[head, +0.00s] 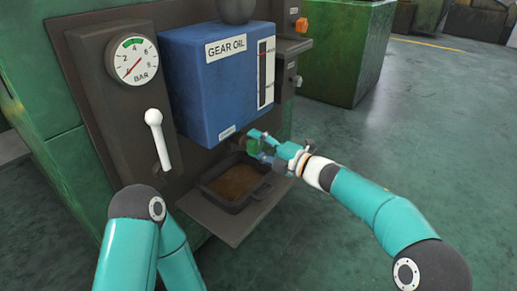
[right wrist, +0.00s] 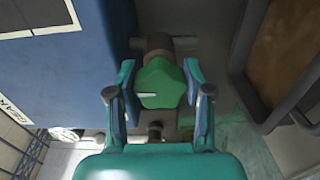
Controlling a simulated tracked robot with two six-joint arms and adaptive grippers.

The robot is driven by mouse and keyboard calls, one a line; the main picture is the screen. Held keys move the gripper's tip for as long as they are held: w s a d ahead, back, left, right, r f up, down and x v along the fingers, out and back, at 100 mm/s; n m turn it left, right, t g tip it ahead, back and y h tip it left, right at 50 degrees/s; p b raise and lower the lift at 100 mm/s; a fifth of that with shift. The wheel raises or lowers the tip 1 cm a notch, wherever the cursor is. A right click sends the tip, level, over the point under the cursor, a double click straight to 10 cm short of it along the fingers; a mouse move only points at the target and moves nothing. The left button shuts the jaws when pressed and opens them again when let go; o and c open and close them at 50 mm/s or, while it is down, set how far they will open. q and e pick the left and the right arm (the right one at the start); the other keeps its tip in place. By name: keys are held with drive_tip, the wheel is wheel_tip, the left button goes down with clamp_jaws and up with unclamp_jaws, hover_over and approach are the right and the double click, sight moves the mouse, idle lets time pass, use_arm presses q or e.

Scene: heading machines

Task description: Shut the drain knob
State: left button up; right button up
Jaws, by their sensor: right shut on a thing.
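The green drain knob (right wrist: 160,84) sits on a dark pipe fitting (right wrist: 157,47) in the right wrist view, with a short white mark on its face. In the head view the knob (head: 252,145) is small and partly hidden, low by the blue gear oil tank (head: 205,80). My right gripper (head: 262,145) reaches it from the right. Its two fingers stand on either side of the knob, shut on it, in the right wrist view (right wrist: 160,95). My left gripper is out of view; only part of that arm shows at the lower left.
A dark drip tray (head: 262,192) with brown contents sits on a shelf (head: 225,222) below the tank. A white-handled lever (head: 160,138) and a pressure gauge (head: 132,60) are to the left. Open floor (head: 420,130) lies at right.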

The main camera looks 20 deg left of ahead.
drive_tip(key=shift+s+a+f+n, duration=0.3)
drive_tip(key=shift+a, duration=0.05)
drive_tip(key=o, duration=0.9)
drive_tip(key=shift+o, duration=1.4)
drive_tip(key=shift+d+r, duration=0.1)
drive_tip(key=shift+w+d, duration=0.1)
drive_tip(key=shift+w, duration=0.05)
drive_tip(key=shift+r, duration=0.1)
drive_tip(key=shift+d, duration=0.5)
drive_tip(key=v, duration=1.1)
